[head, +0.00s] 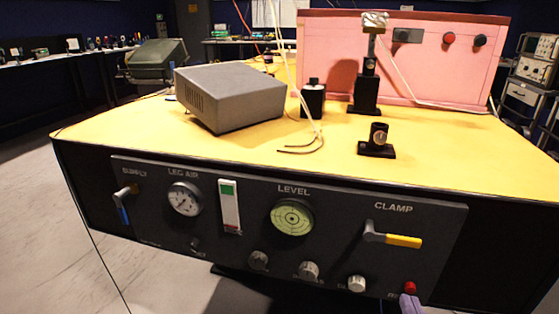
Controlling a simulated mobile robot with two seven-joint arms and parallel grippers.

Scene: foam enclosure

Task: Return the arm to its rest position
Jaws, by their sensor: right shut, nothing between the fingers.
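My right gripper (410,303) shows only as a small pale purple tip at the bottom edge, toward the right. It is shut with nothing seen in it. Its tip is just below the red button (410,287) on the dark front panel (340,265); I cannot tell whether they touch. The rest of my right arm is out of the picture. My left gripper is not in view.
The panel carries a clamp lever (403,241) with a yellow handle, a blue-tipped supply lever (123,205), a level gauge (292,217) and knobs. On the yellow tabletop (230,150) stand a grey box (235,97), black posts and a pink enclosure (440,70).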

